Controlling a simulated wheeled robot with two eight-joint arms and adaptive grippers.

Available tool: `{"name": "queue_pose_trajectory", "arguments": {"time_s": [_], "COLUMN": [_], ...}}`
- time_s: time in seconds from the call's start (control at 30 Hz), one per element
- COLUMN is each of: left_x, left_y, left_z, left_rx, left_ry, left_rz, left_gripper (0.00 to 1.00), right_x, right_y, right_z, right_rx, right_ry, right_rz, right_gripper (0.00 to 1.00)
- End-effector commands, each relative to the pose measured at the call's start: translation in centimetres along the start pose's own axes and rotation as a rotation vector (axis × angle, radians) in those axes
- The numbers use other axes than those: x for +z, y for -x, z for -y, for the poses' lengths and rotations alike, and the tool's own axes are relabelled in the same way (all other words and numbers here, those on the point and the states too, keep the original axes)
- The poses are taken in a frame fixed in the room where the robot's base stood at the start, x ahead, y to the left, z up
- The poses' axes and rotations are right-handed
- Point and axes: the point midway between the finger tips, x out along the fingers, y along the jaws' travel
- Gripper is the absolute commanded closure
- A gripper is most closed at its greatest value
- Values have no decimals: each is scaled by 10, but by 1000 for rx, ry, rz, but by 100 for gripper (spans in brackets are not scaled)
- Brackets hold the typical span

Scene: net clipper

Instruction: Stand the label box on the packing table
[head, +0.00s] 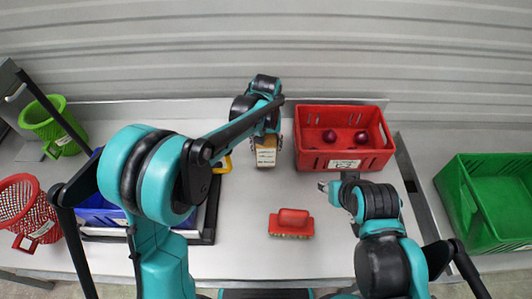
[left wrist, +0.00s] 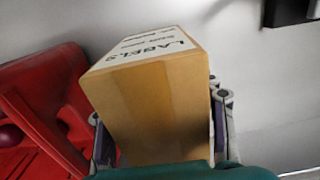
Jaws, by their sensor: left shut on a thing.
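The label box (head: 266,157) is a tan box with a white label. My left gripper (head: 266,138) is shut on it, just left of the red crate in the head view. In the left wrist view the box (left wrist: 160,105) fills the middle, between the two fingers, with its "LABELS" face up at the top. I cannot tell whether its base touches the packing table (head: 240,255). My right gripper (head: 328,187) is over the table below the red crate, apart from the box; its fingers are too small to read.
The red crate (head: 345,161) holds two dark red round things. A red brush (head: 291,224) lies on the table front. A blue crate (head: 98,212) in a black frame stands at left. Green (head: 42,122) and red (head: 25,207) baskets are far left, a green crate (head: 492,205) far right.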

Motion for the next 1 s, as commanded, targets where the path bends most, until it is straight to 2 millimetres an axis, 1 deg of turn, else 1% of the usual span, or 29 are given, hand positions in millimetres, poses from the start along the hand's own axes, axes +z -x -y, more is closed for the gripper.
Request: {"name": "queue_pose_trajectory", "arguments": {"time_s": [0.03,0.13,0.37,0.5,0.53,0.57,0.6,0.9,1.0], "left_x": [0,0,0,0,0,0,0,0,0], "left_y": [-12,-24,-24,-28,-28,-27,-27,-26,-20], "left_z": [0,0,0,0,0,0,0,0,0], "left_rx": [0,0,0,0,0,0,0,0,0], "left_ry": [0,0,0,0,0,0,0,0,0], "left_rz": [0,0,0,0,0,0,0,0,0], "left_gripper": [86,86,86,86,42,34,24,24,24], "right_x": [4,7,6,8,8,7,7,7,5], "right_y": [-5,-9,-8,-10,-11,-10,-10,-10,-6], "right_z": [0,0,0,0,0,0,0,0,0], "right_rx": [0,0,0,0,0,0,0,0,0], "right_ry": [0,0,0,0,0,0,0,0,0], "right_rz": [0,0,0,0,0,0,0,0,0], "right_gripper": [60,60,60,60,60,60,60,60,60]}}
